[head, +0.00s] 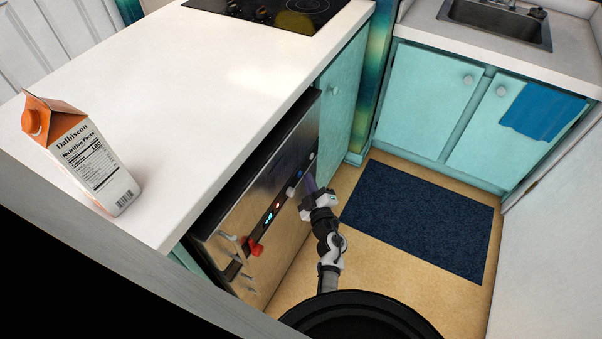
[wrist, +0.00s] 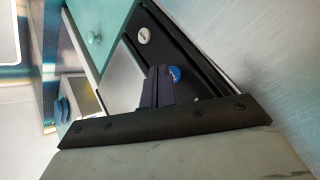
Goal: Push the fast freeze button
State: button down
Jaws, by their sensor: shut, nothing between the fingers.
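The appliance (head: 232,215) is built in under the white counter, with a dark metallic front panel. The panel carries a lit display (head: 269,217), a red knob or handle (head: 256,248) and small round buttons. A blue button (wrist: 174,73) shows in the wrist view just beside my fingertips, with a white button (wrist: 143,35) farther up the panel. I cannot read which one is marked fast freeze. My gripper (head: 309,184) is close in front of the panel by these buttons. Its dark fingers (wrist: 158,72) are shut and empty. I cannot tell whether they touch the panel.
A juice carton (head: 85,155) stands on the white counter (head: 200,100), left of the appliance. A cooktop (head: 270,12) is at its far end. A dark blue mat (head: 420,220) lies on the floor at right. Teal cabinets (head: 430,95) and a sink (head: 495,22) are behind.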

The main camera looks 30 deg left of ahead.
jog(key=shift+d, duration=0.25)
jog(key=shift+s+d+p, duration=0.1)
jog(key=shift+d+p, duration=1.05)
jog(key=shift+d, duration=1.8)
